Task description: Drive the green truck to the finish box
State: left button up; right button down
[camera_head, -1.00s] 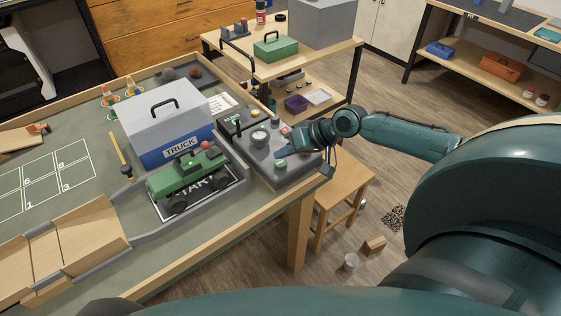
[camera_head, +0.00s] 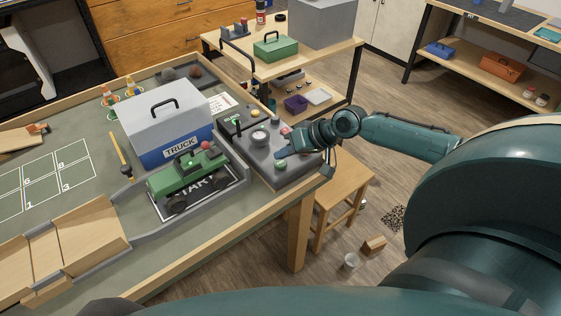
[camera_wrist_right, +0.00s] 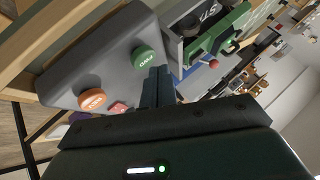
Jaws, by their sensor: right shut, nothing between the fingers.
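The green truck (camera_head: 178,180) stands on the black START mat (camera_head: 222,190); its green body also shows in the right wrist view (camera_wrist_right: 226,34). Beside it is the grey control panel (camera_head: 255,170) with a round dial and several buttons. My right gripper (camera_head: 283,154) is shut and empty, its tips over the panel beside the green button (camera_head: 281,164). The right wrist view shows the tips (camera_wrist_right: 157,75) right next to this green FWD button (camera_wrist_right: 146,58); I cannot tell whether they touch it. I cannot make out a finish box. My left gripper is out of view.
A grey and blue box labelled TRUCK (camera_head: 165,125) stands behind the truck. A wooden ramp (camera_head: 70,245) lies at the lower left, a numbered grid (camera_head: 50,180) at the left. A wooden stool (camera_head: 345,190) stands by the table's right corner. An orange button (camera_wrist_right: 92,99) is also on the panel.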

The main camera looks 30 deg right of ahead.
jog(key=shift+f, duration=0.3)
